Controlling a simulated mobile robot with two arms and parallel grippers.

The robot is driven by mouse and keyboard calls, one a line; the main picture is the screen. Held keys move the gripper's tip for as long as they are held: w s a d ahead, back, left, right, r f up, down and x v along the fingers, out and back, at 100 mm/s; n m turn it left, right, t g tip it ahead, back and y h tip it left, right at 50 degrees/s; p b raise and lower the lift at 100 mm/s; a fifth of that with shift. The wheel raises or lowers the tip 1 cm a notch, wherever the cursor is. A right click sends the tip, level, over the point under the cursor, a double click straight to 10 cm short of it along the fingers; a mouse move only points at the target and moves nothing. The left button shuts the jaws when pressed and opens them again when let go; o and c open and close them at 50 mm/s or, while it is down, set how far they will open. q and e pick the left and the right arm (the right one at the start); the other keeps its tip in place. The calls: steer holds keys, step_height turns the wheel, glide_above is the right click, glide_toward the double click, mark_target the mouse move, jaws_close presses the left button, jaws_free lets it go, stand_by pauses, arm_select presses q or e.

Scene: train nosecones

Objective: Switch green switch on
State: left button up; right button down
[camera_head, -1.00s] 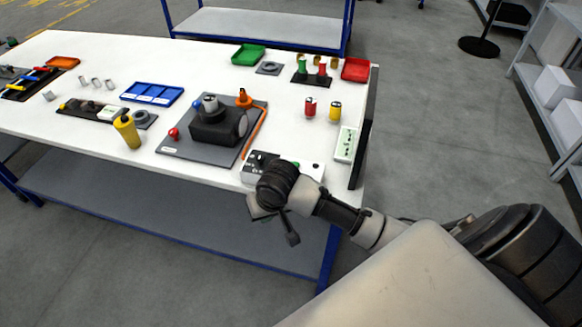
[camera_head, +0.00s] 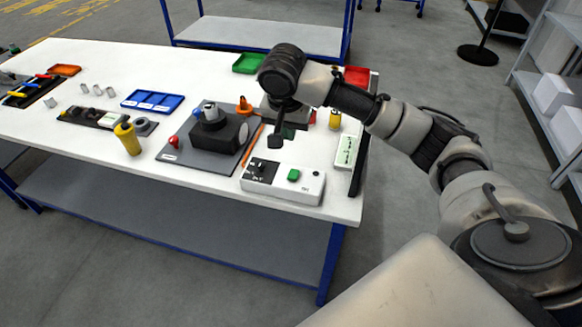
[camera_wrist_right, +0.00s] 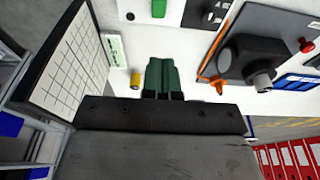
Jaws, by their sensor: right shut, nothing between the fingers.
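The green switch (camera_head: 294,175) sits on top of a white control box (camera_head: 310,190) at the table's front edge. It also shows at the top edge of the right wrist view (camera_wrist_right: 159,8). My right gripper (camera_head: 276,141) is raised above the table, behind the box in the head view and apart from the switch. Its fingers are closed together and empty, as the right wrist view shows (camera_wrist_right: 161,64). Whether the switch is on or off I cannot tell. My left gripper is out of view.
Black controls (camera_head: 258,168) sit on the box's left part. A grey plate with a black fixture (camera_head: 217,135) lies to its left. A white-green block (camera_head: 346,149) stands to its right, beside a dark upright panel. A yellow cylinder (camera_head: 335,120) stands behind.

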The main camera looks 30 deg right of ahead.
mark_target(292, 174)
steer(key=x, duration=0.4)
steer(key=p+x, duration=0.1)
steer(key=x, duration=0.3)
steer(key=a+p+x, duration=0.1)
steer(key=x, duration=0.3)
steer(key=shift+s+d+f, duration=0.1)
steer(key=shift+s+f, duration=0.15)
steer(key=shift+f, duration=0.15)
steer(key=shift+s+f, duration=0.1)
steer(key=shift+f, duration=0.5)
steer(key=shift+s+a+f+t+h+p, duration=0.15)
steer(key=shift+a+f+t+h+p, duration=0.2)
steer(key=shift+p, duration=0.3)
steer(key=shift+d, duration=0.15)
steer(key=shift+d, duration=0.1)
